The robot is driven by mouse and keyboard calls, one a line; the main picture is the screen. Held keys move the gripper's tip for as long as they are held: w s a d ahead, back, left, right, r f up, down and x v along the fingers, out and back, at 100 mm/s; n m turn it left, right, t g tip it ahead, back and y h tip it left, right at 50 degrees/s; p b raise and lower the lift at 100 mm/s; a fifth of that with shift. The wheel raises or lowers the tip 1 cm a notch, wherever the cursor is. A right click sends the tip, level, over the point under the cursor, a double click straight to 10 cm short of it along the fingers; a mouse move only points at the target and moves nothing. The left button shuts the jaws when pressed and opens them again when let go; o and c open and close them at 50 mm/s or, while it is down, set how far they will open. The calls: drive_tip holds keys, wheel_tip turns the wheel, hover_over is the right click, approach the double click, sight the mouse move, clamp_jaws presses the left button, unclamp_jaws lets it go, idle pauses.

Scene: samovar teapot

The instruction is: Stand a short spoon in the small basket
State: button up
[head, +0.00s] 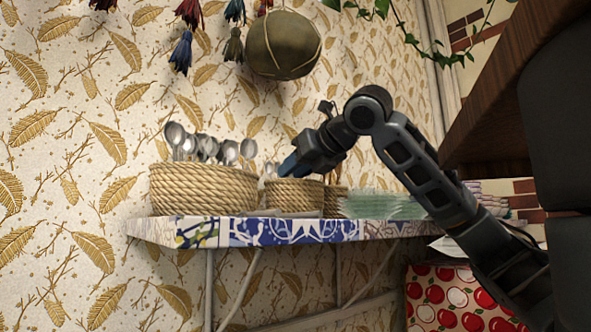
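The large woven rope basket (203,190) stands at the left of the tiled shelf, with several metal spoons (231,152) upright in it, bowls up. A smaller woven basket (295,196) stands just right of it. My gripper (288,166) reaches in from the right, its bluish fingertips close above the small basket's rim at the left. Its finger gap is too small and dark to tell whether it is open or holds a spoon. Small spoon bowls (270,168) show between the two baskets; what they stand in is hidden. The inside of the small basket cannot be seen.
Another woven basket (336,200) shows partly behind the small one. Stacked greenish glass dishes (384,207) stand right of it. The narrow tiled shelf (290,231) is crowded. A round gourd (284,45) and tassels hang above. A dark wooden edge (500,105) juts in at right.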

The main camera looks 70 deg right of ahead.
drive_tip(key=shift+o, duration=0.5)
drive_tip(key=shift+r, duration=0.1)
drive_tip(key=s+d+r+p, duration=0.4)
drive_tip(key=s+d+r, duration=0.1)
drive_tip(key=s+r, duration=0.5)
drive_tip(key=shift+s+d+r, duration=0.2)
drive_tip(key=shift+r, duration=0.2)
idle(0.5)
